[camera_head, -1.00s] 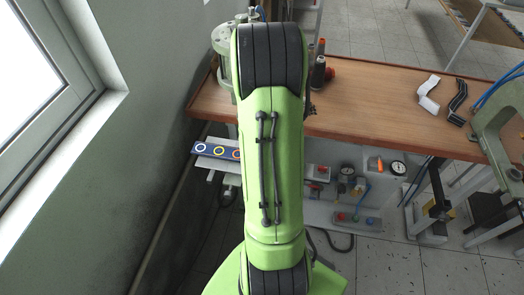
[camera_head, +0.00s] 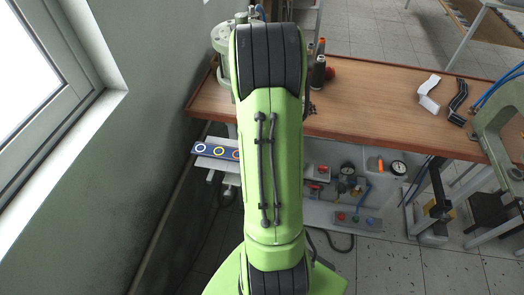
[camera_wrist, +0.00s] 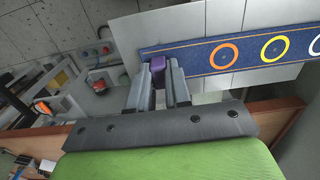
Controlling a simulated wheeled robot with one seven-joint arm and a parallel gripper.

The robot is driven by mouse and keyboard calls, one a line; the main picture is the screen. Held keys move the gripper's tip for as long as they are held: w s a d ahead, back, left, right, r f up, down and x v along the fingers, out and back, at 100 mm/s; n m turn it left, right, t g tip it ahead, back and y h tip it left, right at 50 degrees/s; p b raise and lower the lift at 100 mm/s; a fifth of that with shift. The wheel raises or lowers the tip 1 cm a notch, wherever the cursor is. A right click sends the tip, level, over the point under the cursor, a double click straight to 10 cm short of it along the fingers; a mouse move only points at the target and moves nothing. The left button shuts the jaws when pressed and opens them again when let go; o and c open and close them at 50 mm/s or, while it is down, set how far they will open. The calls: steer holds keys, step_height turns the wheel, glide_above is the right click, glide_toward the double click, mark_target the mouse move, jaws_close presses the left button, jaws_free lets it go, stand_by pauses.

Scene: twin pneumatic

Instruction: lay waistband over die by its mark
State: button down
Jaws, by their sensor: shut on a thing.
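The waistband is a dark blue strip with stitched edges and coloured rings. In the wrist view the waistband (camera_wrist: 192,58) lies along a pale grey plate (camera_wrist: 225,17), with orange, yellow and white rings in a row. My gripper (camera_wrist: 158,74) is at its left end, its fingers shut on a small purple piece (camera_wrist: 157,65) there. I cannot tell how the piece joins the band. No mark on the die can be made out.
A grey-green frame (camera_head: 492,118) stands at the right. A wall and window are close on the left.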

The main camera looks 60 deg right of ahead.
steer(key=shift+f, duration=0.15)
steer(key=c, duration=1)
jaws_free()
step_height(320, 180, up, 16)
steer(key=shift+f+p, duration=0.1)
steer(key=shift+p, duration=0.9)
